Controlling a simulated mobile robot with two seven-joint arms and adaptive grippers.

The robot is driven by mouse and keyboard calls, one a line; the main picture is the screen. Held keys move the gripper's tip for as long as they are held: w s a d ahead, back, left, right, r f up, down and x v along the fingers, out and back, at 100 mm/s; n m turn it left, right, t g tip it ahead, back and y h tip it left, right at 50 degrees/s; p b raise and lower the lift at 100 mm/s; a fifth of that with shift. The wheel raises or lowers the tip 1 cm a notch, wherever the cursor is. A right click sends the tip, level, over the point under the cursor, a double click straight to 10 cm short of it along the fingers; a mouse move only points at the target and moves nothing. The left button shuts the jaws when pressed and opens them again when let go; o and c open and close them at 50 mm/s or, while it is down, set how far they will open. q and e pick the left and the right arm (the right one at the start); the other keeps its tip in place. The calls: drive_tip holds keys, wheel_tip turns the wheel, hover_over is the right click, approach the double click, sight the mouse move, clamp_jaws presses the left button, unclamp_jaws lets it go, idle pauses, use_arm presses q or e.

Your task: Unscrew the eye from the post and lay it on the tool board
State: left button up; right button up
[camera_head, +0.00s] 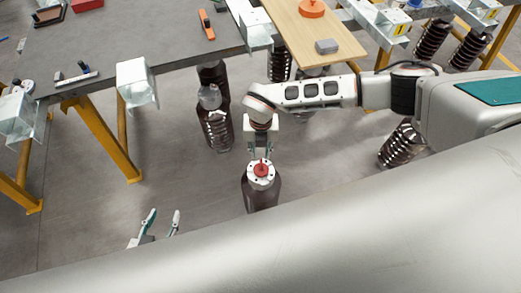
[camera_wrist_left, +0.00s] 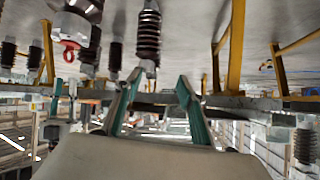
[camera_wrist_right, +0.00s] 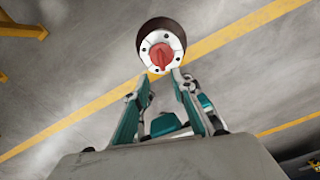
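The red eye (camera_head: 262,169) sits on the white flanged top of a dark brown post (camera_head: 261,196) in the middle of the head view. My right gripper (camera_head: 260,153) is just behind the eye in that view. In the right wrist view my right gripper (camera_wrist_right: 162,76) is open, its fingertips near the flange's lower edge, with the red eye (camera_wrist_right: 162,56) beyond them. Contact cannot be told. My left gripper (camera_head: 164,214) is open and empty, left of the post; the left wrist view shows the red eye (camera_wrist_left: 69,50) at upper left. A tan wooden board (camera_head: 342,48) appears to be the tool board.
An orange disc (camera_head: 312,8) and a grey block (camera_head: 326,46) lie on the tan board. A grey table (camera_head: 140,40) with yellow legs and bright metal brackets stands at the upper left. Other ribbed insulators (camera_head: 217,128) stand behind the post.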

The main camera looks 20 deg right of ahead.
sight(261, 162)
drive_tip(key=shift+w+d, duration=0.2)
drive_tip(key=shift+d, duration=0.1)
drive_tip(key=shift+f+b, duration=0.55)
drive_tip(key=shift+f, duration=0.05)
drive_tip(key=f+b, duration=0.5)
drive_tip(key=f, duration=0.1)
drive_tip(key=shift+s, duration=0.2)
drive_tip(key=shift+w+f, duration=0.15)
drive_tip(key=shift+f, duration=0.75)
drive_tip(key=shift+a+f, duration=0.1)
drive_tip(key=shift+f, duration=0.05)
use_arm(q)
drive_tip(key=f, duration=0.5)
drive_tip(key=shift+a+f, duration=0.3)
drive_tip(key=shift+a, duration=0.05)
drive_tip(key=shift+s, duration=0.1)
use_arm(e)
drive_tip(key=shift+c, duration=0.4)
clamp_jaws()
use_arm(q)
drive_tip(key=shift+f, duration=0.1)
